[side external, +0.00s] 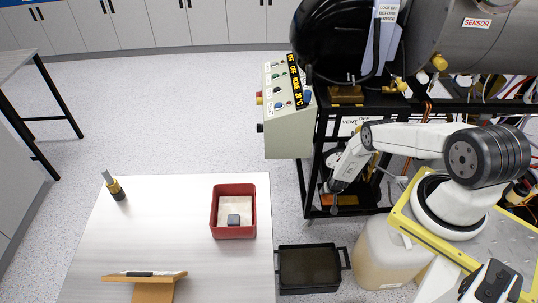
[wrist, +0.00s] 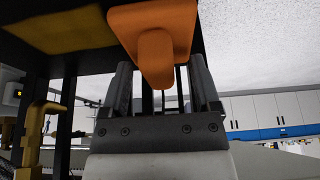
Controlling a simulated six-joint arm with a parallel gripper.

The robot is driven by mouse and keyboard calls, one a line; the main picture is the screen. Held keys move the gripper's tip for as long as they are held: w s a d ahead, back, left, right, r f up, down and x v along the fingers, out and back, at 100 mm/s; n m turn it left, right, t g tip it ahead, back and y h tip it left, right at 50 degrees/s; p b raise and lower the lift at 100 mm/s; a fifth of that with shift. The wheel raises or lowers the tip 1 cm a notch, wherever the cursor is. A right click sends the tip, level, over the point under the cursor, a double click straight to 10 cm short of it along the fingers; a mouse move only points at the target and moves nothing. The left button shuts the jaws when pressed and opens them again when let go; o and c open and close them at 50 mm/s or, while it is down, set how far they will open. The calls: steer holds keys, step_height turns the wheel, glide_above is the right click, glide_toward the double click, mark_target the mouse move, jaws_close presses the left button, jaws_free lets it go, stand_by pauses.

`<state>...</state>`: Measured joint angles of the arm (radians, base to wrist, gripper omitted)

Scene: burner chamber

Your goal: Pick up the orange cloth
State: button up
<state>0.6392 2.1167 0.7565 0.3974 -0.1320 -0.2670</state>
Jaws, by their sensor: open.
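The orange cloth (wrist: 155,18) fills the top middle of the wrist view, with a peaked fold pointing down the picture towards my gripper. My gripper (wrist: 160,68) is open, with one finger on each side of the fold. Whether either finger touches the cloth cannot be told. In the side external view my gripper (side external: 335,196) reaches down at the lower left of the black frame. The cloth cannot be made out clearly there.
The black frame (side external: 310,170) has posts close around my gripper, and its brownish panel (wrist: 62,28) is beside the cloth. A control box (side external: 288,125), black tray (side external: 310,268) and pale jug (side external: 388,255) stand nearby. The table holds a red bin (side external: 215,212).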

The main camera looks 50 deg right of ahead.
jaws_close()
stand_by(0.3)
steer(key=shift+r, duration=0.15)
steer(key=shift+r, duration=1.5)
steer(key=shift+s+a+r, duration=0.4)
steer(key=shift+s+r, duration=0.25)
steer(key=shift+r, duration=0.2)
steer(key=s+a+r, duration=0.6)
steer(key=s+r, duration=0.2)
steer(key=s, duration=0.2)
steer(key=shift+s+a, duration=0.15)
steer(key=shift+s, duration=0.25)
